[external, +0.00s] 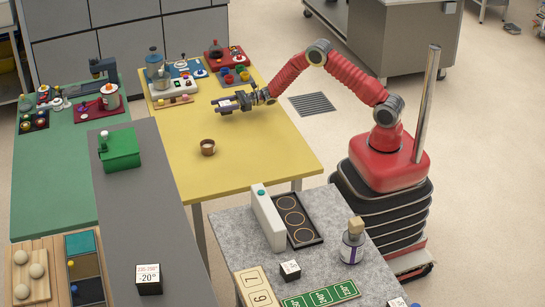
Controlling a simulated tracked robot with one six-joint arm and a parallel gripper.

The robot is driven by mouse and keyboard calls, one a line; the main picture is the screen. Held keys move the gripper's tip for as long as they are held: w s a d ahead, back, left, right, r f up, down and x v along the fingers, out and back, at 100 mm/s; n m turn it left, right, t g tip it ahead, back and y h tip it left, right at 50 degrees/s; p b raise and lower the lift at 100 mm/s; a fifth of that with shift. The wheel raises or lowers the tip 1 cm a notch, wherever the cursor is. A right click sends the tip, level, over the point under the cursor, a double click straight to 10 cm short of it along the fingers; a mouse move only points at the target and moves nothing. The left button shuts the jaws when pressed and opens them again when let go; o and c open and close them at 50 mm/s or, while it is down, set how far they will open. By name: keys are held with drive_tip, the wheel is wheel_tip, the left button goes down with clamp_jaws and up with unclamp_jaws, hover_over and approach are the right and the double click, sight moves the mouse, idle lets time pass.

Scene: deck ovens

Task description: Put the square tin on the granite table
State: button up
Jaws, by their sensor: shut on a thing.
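My gripper (229,104) is above the yellow table, on its far half, with the arm stretched out to the left. It is shut on a small grey-violet thing, apparently the square tin (222,106); it is too small and too much covered by the jaws to tell its full shape. The granite table (230,228) is the speckled grey one at the front, right of the dark grey counter and well away from my gripper.
The granite table bears a white upright block (267,217), a black tray with three rings (297,222), a corked jar (352,245), a small label cube (290,270) and flat signs. A brown cup (208,147) stands on the yellow table (265,150). A green box (119,150) sits on the counter.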

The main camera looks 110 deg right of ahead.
drive_tip(key=shift+f, duration=1.75)
drive_tip(key=o, duration=1.2)
drive_tip(key=shift+f, duration=0.1)
drive_tip(key=s, duration=1.2)
